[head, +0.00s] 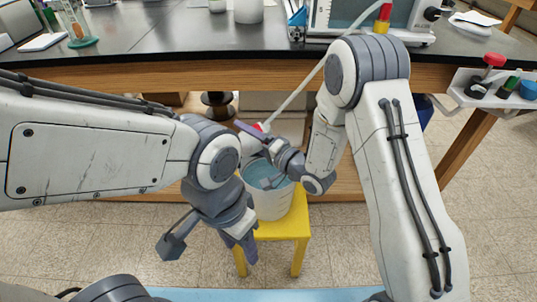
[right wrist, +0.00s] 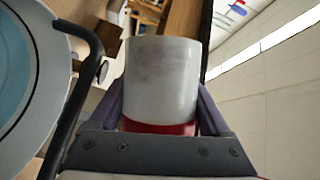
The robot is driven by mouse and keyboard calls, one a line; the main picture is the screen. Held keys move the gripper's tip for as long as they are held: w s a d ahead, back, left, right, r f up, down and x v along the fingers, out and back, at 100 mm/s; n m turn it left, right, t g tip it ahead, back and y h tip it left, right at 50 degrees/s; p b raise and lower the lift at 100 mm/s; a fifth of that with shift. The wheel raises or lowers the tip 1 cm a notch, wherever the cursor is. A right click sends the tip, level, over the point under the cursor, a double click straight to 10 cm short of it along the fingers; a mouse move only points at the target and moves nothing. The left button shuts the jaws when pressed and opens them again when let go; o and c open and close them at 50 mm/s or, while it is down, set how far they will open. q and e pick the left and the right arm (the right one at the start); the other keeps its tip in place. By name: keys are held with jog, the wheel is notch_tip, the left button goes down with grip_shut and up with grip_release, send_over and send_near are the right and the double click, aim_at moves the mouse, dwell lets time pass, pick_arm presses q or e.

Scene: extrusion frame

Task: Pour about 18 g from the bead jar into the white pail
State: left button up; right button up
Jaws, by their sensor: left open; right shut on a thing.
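The white pail (head: 272,204) stands upright on a yellow stool, its open top showing a pale blue inside. The bead jar (right wrist: 160,80) is a grey-white cylinder with a red band at the end nearest my palm. My right gripper (head: 254,137) is shut on the jar, above the pail's back left side. The pail's round rim also shows at the left edge of the right wrist view (right wrist: 38,45). No falling beads are visible. My left gripper (head: 207,247) is open and empty, left of the stool.
The yellow stool (head: 298,228) stands before a black-topped bench (head: 180,38) with a wooden edge. Glassware, a white container and an instrument stand on the bench top. A rack with coloured caps (head: 490,88) is at the right. Tiled floor is clear at the left.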

jog(key=shift+d+r+m, duration=0.1)
jog(key=shift+r+m, duration=0.15)
jog(key=shift+m, duration=0.15)
jog(key=shift+w+d+f+m+t+y+b, duration=0.15)
jog(key=shift+f+m+y+b, duration=0.1)
jog(key=shift+m, duration=0.25)
jog(key=shift+d+f+m+t+y+b, duration=0.15)
jog(key=shift+m+b, duration=0.1)
jog(key=shift+m, duration=0.25)
dwell(1.7)
jog(key=shift+w+d+r+m+t, duration=0.2)
jog(key=shift+r+m+t, duration=0.15)
jog(key=shift+m, duration=0.45)
jog(key=shift+w+d+r+m+t, duration=0.1)
jog(key=shift+d+r+m+t, duration=0.2)
jog(key=shift+m, duration=0.5)
dwell(3.3)
